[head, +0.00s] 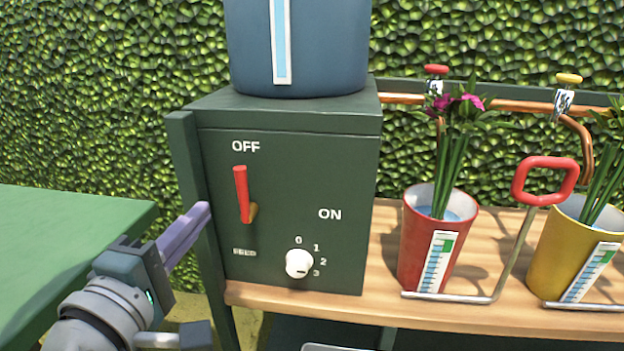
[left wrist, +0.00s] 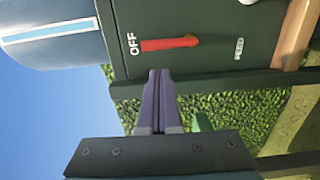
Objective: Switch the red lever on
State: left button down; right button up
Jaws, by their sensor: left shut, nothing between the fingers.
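The red lever (head: 241,194) is on the front of a dark green box (head: 300,170). It points up toward the word OFF; the word ON is to its lower right. In the left wrist view the red lever (left wrist: 168,43) lies sideways, its tip next to OFF. My left gripper (head: 207,212) is shut and empty, to the left of the box and a little below the lever. In the left wrist view its purple fingers (left wrist: 158,75) are together, their tips close to the lever's tip but apart from it in the picture. My right gripper is not in view.
A white dial (head: 299,263) sits below the lever. A blue tank (head: 300,45) stands on the box. To the right, a wooden shelf (head: 350,305) holds a red cup (head: 420,245) and a yellow cup (head: 558,250) with flowers. A green table (head: 60,240) is at the left.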

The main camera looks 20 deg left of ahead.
aim_at(246, 192)
pick_arm(q)
jog(key=w, duration=0.3)
jog(key=w+a+b, duration=0.1)
jog(key=w, duration=0.2)
jog(key=shift+w+a, duration=0.15)
